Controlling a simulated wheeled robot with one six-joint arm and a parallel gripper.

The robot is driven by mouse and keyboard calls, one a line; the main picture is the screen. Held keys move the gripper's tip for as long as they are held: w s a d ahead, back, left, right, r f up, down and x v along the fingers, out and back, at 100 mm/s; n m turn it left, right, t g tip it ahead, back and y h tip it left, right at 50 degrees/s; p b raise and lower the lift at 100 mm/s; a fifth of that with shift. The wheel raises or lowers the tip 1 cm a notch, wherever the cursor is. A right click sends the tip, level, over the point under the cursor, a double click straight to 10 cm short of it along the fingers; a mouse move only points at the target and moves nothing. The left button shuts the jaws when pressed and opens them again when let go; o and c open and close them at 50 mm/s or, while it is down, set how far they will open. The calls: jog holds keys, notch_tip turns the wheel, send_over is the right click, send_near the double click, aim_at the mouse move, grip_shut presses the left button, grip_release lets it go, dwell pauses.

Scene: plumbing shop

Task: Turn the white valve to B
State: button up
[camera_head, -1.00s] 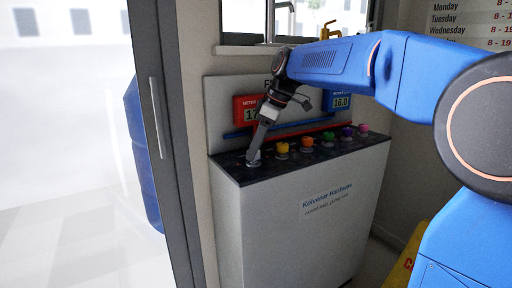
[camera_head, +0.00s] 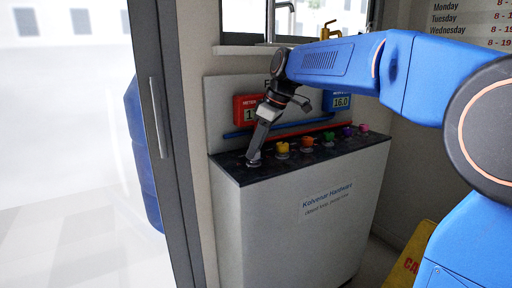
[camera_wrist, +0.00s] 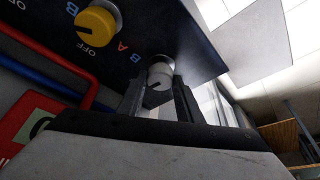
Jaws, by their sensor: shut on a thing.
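The white valve (camera_wrist: 160,75) is a round knob near the left end of the black panel top (camera_head: 232,172). My gripper (camera_head: 253,160) reaches down to it from above. In the wrist view my gripper's two fingers (camera_wrist: 158,98) are closed on either side of the white valve.
A yellow valve (camera_wrist: 97,27) stands beside the white one, then an orange (camera_head: 307,142), a green, a purple and a pink valve in a row. Red and blue pipes and two meters, red (camera_head: 246,108) and blue (camera_head: 341,101), are behind. A door frame (camera_head: 165,130) is at left.

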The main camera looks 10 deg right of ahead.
jog(key=m, duration=0.2)
jog(key=m+t+h, duration=0.1)
jog(key=m, duration=0.2)
jog(key=shift+s+a+t, duration=0.15)
jog(key=shift+t, duration=0.15)
jog(key=m+h, duration=0.1)
jog(key=m, duration=0.1)
jog(key=m+h, duration=0.1)
jog(key=m, duration=0.2)
jog(key=shift+a+t, duration=0.15)
jog(key=shift+t, duration=0.15)
jog(key=shift+m, duration=0.4)
jog(key=o, duration=1)
jog(key=shift+o, duration=0.2)
jog(key=a+v, duration=0.1)
jog(key=v, duration=1.6)
jog(key=shift+d+r, duration=0.15)
jog(key=shift+r, duration=0.1)
jog(key=shift+s+d, duration=0.1)
jog(key=shift+s, duration=0.05)
